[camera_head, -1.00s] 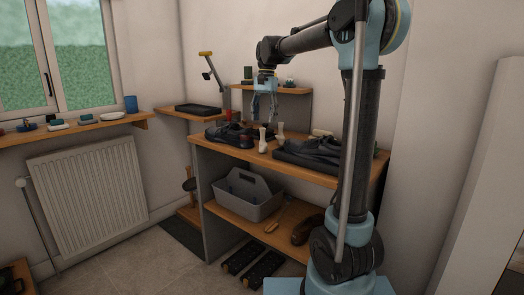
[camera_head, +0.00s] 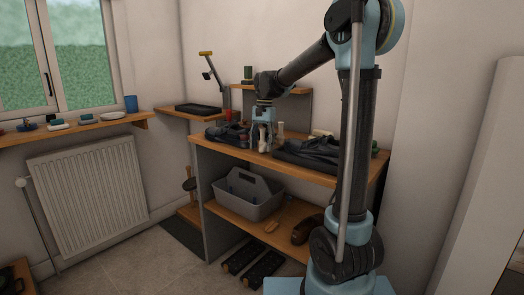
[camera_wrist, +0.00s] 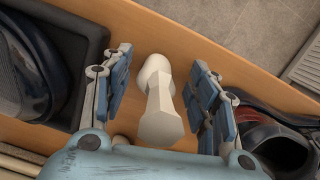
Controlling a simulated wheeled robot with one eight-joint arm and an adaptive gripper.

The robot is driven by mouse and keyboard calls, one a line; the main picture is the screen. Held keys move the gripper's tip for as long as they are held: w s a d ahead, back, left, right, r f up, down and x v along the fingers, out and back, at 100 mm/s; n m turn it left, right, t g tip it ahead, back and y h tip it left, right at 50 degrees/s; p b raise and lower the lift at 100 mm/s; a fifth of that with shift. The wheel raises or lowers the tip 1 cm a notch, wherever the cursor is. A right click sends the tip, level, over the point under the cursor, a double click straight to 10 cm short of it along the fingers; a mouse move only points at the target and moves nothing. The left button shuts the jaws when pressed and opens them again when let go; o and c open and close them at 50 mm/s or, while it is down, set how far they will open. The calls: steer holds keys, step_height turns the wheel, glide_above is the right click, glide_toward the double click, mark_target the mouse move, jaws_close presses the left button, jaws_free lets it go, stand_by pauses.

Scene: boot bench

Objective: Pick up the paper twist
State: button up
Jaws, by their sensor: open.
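The pale paper twist (camera_wrist: 160,118) stands upright on the wooden bench top in the wrist view, with a rounded end and a faceted end. It also shows in the head view (camera_head: 263,147), below my gripper (camera_head: 262,133). My gripper (camera_wrist: 160,82) is open, with one jointed finger on each side of the twist. Gaps show between the twist and both fingers, and I see no contact. A second pale piece (camera_head: 281,129) stands just behind it in the head view.
A black shoe (camera_wrist: 280,142) lies close to the right finger in the wrist view. A dark tray (camera_wrist: 92,52) with a dark shoe is close to the left finger. A grey caddy (camera_head: 252,205) sits on the lower shelf. The floor in front is mostly free.

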steer(key=shift+f, duration=0.35)
steer(key=shift+c, duration=0.3)
steer(key=c, duration=0.8)
steer(key=shift+o, duration=0.2)
